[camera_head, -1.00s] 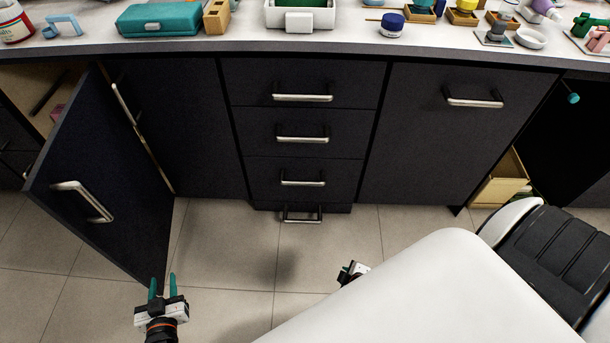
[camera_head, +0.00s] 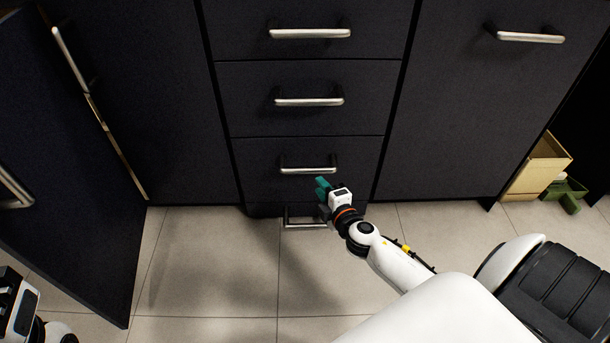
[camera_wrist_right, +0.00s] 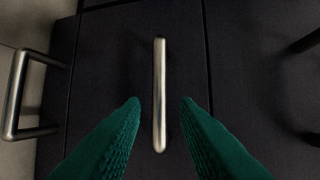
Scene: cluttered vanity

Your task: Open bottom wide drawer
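A dark stack of drawers stands at centre in the head view. Its lowest full drawer front (camera_head: 262,178) has a bar handle (camera_head: 308,171). A lower handle (camera_head: 300,224) sits just above the floor beneath it, and its drawer front is mostly hidden. Both fronts look closed. My right gripper (camera_head: 322,188) is open just in front of the upper of these two handles. In the right wrist view that handle (camera_wrist_right: 159,95) lies between the two green fingers, apart from both; the lower handle (camera_wrist_right: 18,95) shows at left. My left gripper (camera_head: 18,300) is partly cut off at lower left.
An open dark cabinet door (camera_head: 70,170) sticks out at left. A closed wide front with a handle (camera_head: 530,37) is at right. The tiled floor (camera_head: 220,260) before the drawers is clear.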

